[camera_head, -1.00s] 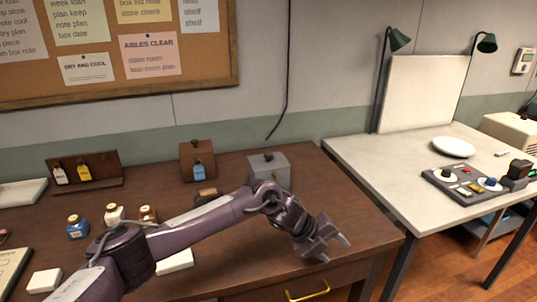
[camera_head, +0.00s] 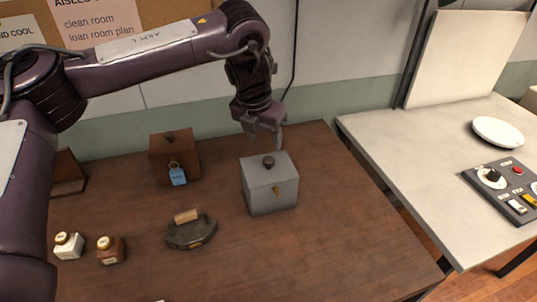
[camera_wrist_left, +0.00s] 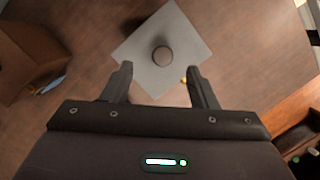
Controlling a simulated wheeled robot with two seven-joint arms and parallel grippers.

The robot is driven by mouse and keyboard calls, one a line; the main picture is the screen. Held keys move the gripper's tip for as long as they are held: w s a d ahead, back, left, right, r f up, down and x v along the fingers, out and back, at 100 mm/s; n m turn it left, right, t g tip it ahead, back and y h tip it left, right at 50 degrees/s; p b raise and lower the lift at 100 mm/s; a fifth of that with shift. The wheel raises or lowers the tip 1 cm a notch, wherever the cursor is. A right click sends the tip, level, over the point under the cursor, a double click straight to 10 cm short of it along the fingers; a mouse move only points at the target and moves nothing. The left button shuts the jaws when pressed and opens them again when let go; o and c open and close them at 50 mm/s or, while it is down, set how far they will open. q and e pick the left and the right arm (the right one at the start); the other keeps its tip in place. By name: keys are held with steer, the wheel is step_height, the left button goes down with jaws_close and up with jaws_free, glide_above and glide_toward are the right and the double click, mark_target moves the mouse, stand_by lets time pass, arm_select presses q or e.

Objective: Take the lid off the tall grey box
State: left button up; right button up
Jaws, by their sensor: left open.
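The tall grey box (camera_head: 268,195) stands upright on the dark wooden table, with a brass catch on its front. Its grey lid (camera_head: 262,173) is on it, with a dark round knob (camera_head: 268,161) on top. My left gripper (camera_head: 265,140) is open and empty above the box, apart from the knob. In the left wrist view the lid (camera_wrist_left: 185,35) shows from above, with the knob (camera_wrist_left: 162,56) ahead of and between the open fingers (camera_wrist_left: 160,78). My right gripper is not in view.
A brown box (camera_head: 160,160) with a blue tag stands left of the grey box. A dark iron (camera_head: 190,235) with a wooden handle and small jars (camera_head: 110,252) are nearer. A pale table (camera_head: 420,165) is at the right. The wood right of the box is clear.

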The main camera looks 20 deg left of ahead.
mark_target(268, 159)
arm_select(q)
step_height(268, 159, down, 3)
steer(key=shift+d+r+p, duration=0.15)
steer(key=shift+r+p, duration=0.05)
steer(key=shift+p, duration=0.3)
steer(key=p+x, duration=0.1)
steer(key=x, duration=0.2)
steer(key=shift+s+f, duration=0.1)
steer(key=shift+f, duration=0.3)
steer(key=shift+w+f, duration=0.2)
steer(key=shift+f, duration=0.25)
steer(key=c, duration=1)
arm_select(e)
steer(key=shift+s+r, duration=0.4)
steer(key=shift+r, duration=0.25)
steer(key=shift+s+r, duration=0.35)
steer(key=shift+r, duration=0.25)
arm_select(q)
steer(key=shift+r, duration=0.15)
steer(key=shift+c, duration=0.2)
